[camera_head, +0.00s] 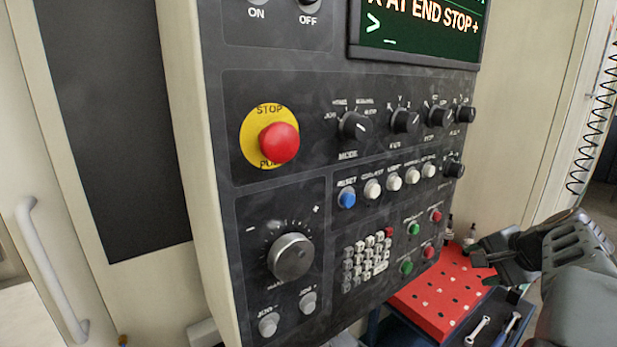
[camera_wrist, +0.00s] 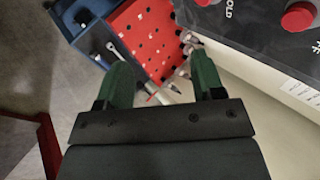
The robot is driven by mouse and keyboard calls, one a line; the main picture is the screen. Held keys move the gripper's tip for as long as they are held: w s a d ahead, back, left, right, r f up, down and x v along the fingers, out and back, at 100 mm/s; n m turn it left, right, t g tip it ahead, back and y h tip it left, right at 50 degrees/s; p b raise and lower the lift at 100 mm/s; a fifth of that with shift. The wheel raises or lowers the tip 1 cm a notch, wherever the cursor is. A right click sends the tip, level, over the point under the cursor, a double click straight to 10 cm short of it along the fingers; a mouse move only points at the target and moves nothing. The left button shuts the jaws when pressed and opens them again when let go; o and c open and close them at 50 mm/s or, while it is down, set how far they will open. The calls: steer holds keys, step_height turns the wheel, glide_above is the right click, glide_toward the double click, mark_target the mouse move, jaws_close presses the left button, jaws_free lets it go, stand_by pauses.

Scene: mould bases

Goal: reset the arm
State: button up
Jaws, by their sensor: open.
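My gripper (camera_head: 487,262) is at the right of the head view, in front of the control panel's lower right side and over the red perforated tool board. Its dark jaws are apart and nothing is between them. In the wrist view my gripper (camera_wrist: 160,75) shows two green-tinted fingers spread wide, with the red board (camera_wrist: 150,35) beyond and below. The control panel (camera_head: 225,190) fills the middle of the head view, and its lower edge shows at the upper right of the wrist view.
The panel carries a red stop button (camera_head: 279,143), knobs, a blue reset button (camera_head: 347,198) and a large dial (camera_head: 291,257). Wrenches (camera_head: 478,331) lie in a blue cart beside the red board (camera_head: 440,295). A coiled black cable (camera_head: 590,140) hangs at the right. A door handle (camera_head: 48,265) is at left.

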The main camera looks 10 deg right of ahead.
steer(key=s+a+f+n+g, duration=0.1)
steer(key=s+a+f+n, duration=0.2)
steer(key=a, duration=0.5)
steer(key=s+a+f+n+g+h, duration=0.1)
steer(key=s+a+f+n, duration=0.1)
steer(key=a+f+n, duration=0.3)
steer(key=s+a+f+n+g, duration=0.2)
steer(key=a+f+n, duration=0.3)
steer(key=a, duration=0.7)
steer(key=shift+s+a+n+h, duration=0.2)
steer(key=shift+s+n+h, duration=0.2)
steer(key=shift+s+n, duration=0.55)
steer(key=shift+w, duration=0.15)
